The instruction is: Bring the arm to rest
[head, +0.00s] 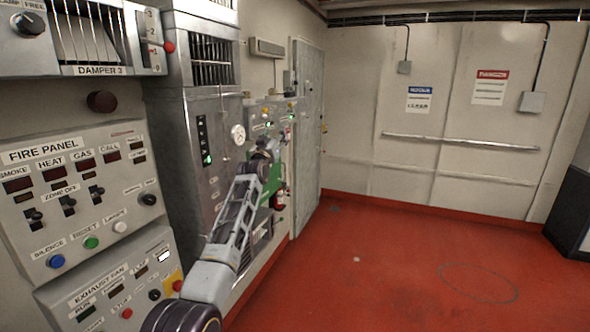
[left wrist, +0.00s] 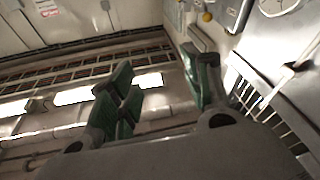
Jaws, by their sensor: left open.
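My left arm reaches up from the bottom of the head view, stretched away along the row of cabinets. My left gripper (head: 275,146) is at its far end, small in the picture, in front of a grey cabinet with lit buttons (head: 266,117). In the left wrist view the green-padded fingers of my left gripper (left wrist: 165,88) stand well apart with nothing between them. They point up toward the ceiling and upper wall. Whether the gripper touches the cabinet cannot be told. My right gripper is in neither view.
The fire panel (head: 75,190) and exhaust fan panel (head: 115,290) stand close at the left. A tall grey cabinet with a gauge (head: 238,135) is beside my arm. The red floor (head: 400,260) to the right is clear. A dark cabinet (head: 570,215) stands at the right edge.

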